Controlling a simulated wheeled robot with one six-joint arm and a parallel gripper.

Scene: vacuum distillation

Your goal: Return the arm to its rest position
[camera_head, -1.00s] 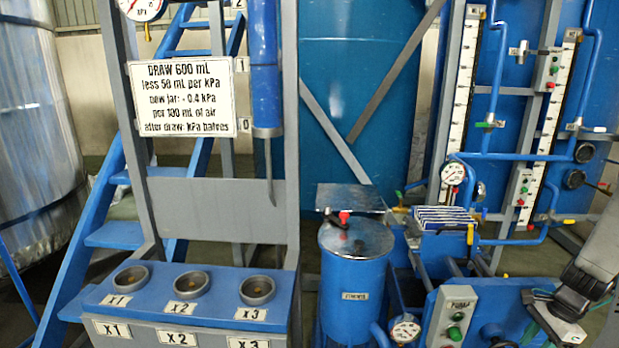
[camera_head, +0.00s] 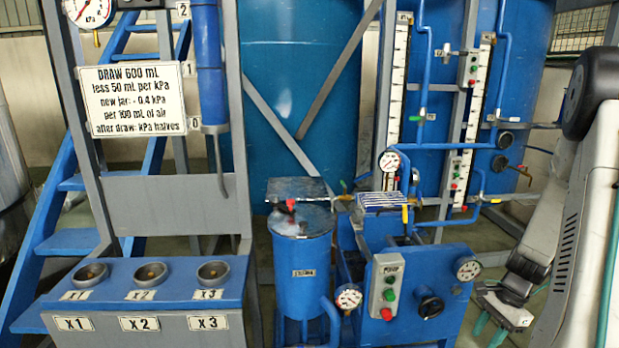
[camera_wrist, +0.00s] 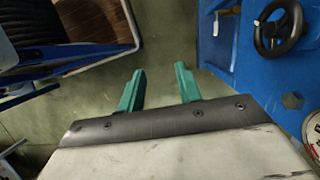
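My gripper (camera_wrist: 158,87) shows two green fingers in the wrist view, apart with nothing between them, above the greenish floor. In the head view my gripper (camera_head: 492,332) is at the lower right, hanging low with the fingers partly cut off by the bottom edge. My white and grey arm runs up the right side of the head view. The gripper is to the right of the blue pump bench (camera_head: 432,312) and touches nothing that I can see.
A control box (camera_head: 385,286) with green and red buttons and a black handwheel (camera_head: 430,304) are on the bench. The handwheel also shows in the wrist view (camera_wrist: 278,30). A blue cylinder (camera_head: 302,270), a board with three cups (camera_head: 150,274) and a sign (camera_head: 129,104) stand left. Floor below the gripper looks clear.

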